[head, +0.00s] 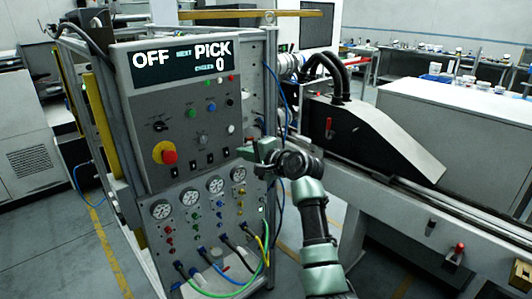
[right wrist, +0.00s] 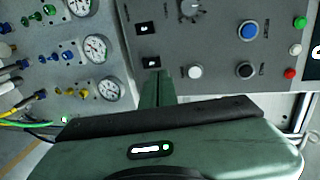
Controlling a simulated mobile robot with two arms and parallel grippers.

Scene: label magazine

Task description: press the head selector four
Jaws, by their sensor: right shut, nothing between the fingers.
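A row of small black selectors runs along the lower part of the grey control panel (head: 147,120). The rightmost one, selector four (head: 225,153), is just left of my right gripper's tips in the head view. In the right wrist view the row's end selector (right wrist: 151,62) lies just above the fingertips, with another selector (right wrist: 147,28) above it. My right gripper (head: 241,153) is shut and empty, its tips close to the panel; whether they touch it cannot be told. It also shows in the right wrist view (right wrist: 158,73). My left gripper is not in view.
The panel display (head: 184,60) reads OFF, PICK and 0. A red emergency knob (head: 169,157) sits left, and a white button (head: 231,129) is just above my right gripper. Gauges (head: 214,184) and hoses (head: 262,250) are below. A machine rail (head: 440,215) stands right.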

